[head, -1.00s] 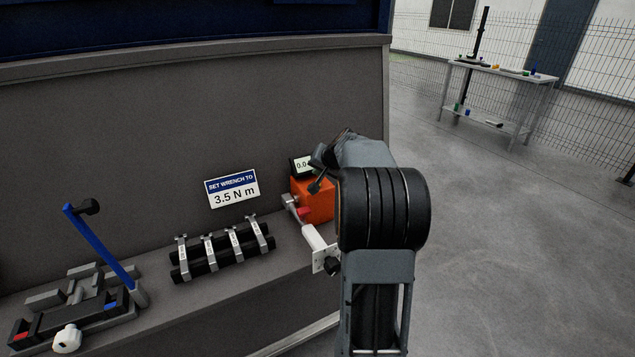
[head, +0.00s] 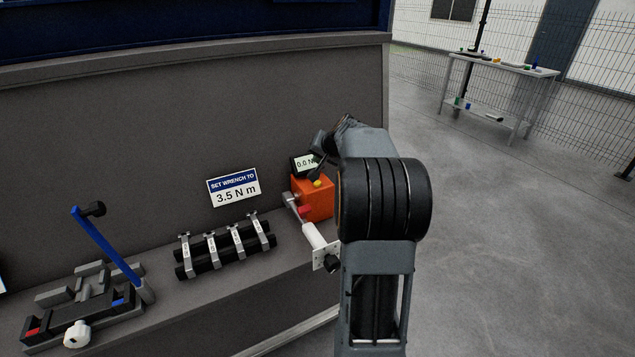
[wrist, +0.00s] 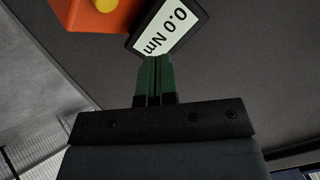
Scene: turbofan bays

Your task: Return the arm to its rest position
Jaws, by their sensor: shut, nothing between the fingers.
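My gripper shows in the wrist view (wrist: 155,80) with its two green fingers side by side and closed, nothing between them. The fingertips lie in front of the lower edge of a display (wrist: 168,25) reading "0.0 Nm"; I cannot tell whether they touch it. In the head view my arm (head: 380,200) rises at the centre right and bends toward the bench. Its wrist is beside the orange tester (head: 312,200), and the fingers are mostly hidden there by the arm and display.
A white-handled tool (head: 314,236) sits at the tester. A sign (head: 234,188) reads "SET WRENCH TO 3.5 N m". Black bars in clamps (head: 226,250) and a fixture with a blue lever (head: 105,246) stand left. Open floor (head: 510,230) lies right, with a table (head: 500,65) beyond.

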